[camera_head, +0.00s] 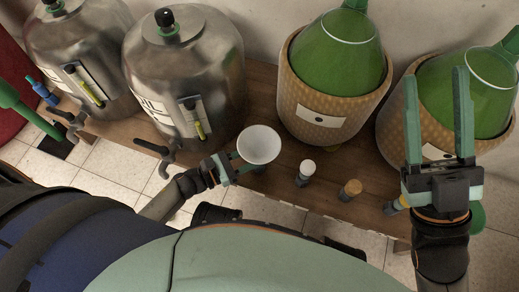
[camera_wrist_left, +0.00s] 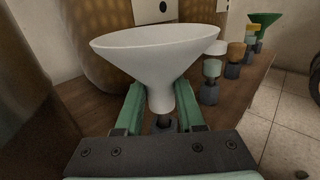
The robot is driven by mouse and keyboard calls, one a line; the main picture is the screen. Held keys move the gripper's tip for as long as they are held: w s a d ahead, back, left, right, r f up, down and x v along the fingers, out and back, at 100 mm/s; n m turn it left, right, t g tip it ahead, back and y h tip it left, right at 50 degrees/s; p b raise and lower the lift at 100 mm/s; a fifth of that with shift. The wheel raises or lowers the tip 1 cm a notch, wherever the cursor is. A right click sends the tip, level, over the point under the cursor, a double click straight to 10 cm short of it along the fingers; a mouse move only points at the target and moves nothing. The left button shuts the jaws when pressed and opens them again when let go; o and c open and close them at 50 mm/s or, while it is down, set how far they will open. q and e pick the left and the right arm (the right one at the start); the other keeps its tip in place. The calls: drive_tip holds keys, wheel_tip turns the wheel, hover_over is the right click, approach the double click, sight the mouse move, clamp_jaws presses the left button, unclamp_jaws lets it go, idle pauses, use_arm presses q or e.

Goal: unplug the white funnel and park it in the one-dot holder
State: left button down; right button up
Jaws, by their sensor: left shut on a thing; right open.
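The white funnel (camera_head: 259,144) is upright, mouth up, at the bench's front edge. It fills the middle of the left wrist view (camera_wrist_left: 155,50). My left gripper (camera_head: 236,164) is shut on its narrow lower part, one green finger on each side. A dark piece (camera_wrist_left: 164,122) shows just below the spout; I cannot tell whether the spout sits in it. A white card with one dot (camera_head: 319,119) is on the middle wicker demijohn (camera_head: 340,80). No holder clearly marked with one dot shows. My right gripper (camera_head: 437,78) is open and empty, in front of the right demijohn.
A green funnel (camera_wrist_left: 264,19) stands beyond. Steel tanks (camera_head: 185,75) with taps stand left.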

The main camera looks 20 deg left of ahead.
use_arm(q)
drive_tip(key=shift+f, duration=0.75)
use_arm(e)
drive_tip(key=shift+d, duration=0.1)
use_arm(q)
drive_tip(key=shift+d+f, duration=0.15)
drive_tip(key=shift+f, duration=0.05)
